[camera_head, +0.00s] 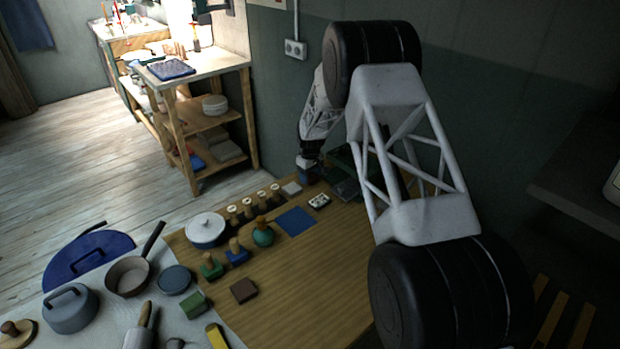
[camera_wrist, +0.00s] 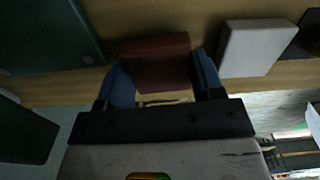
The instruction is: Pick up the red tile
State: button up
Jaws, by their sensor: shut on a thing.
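The red tile (camera_wrist: 155,60) is a dark red block in the wrist view, between the two blue fingers of my gripper (camera_wrist: 162,84). The fingers are shut on its sides. In the head view my gripper (camera_head: 306,174) is at the far edge of the wooden table, by the wall, and the red tile cannot be made out there. Whether the tile touches the table top is not clear.
A white block (camera_wrist: 251,48) lies close to the right finger in the wrist view. A dark green box (camera_wrist: 45,32) is on the left. In the head view, several stamps, a blue square (camera_head: 296,221) and a brown block (camera_head: 243,290) lie on the wooden table (camera_head: 310,285).

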notch_tip(320, 180, up, 2)
jog(key=shift+r, duration=0.15)
jog(key=s+d, duration=0.1)
jog(key=s, duration=0.4)
jog(key=s+d+r, duration=0.1)
jog(key=s+d, duration=0.1)
jog(key=s, duration=0.3)
jog(key=s+d, duration=0.1)
jog(key=s, duration=0.4)
jog(key=shift+s+d+r, duration=0.15)
jog(key=shift+s+r, duration=0.1)
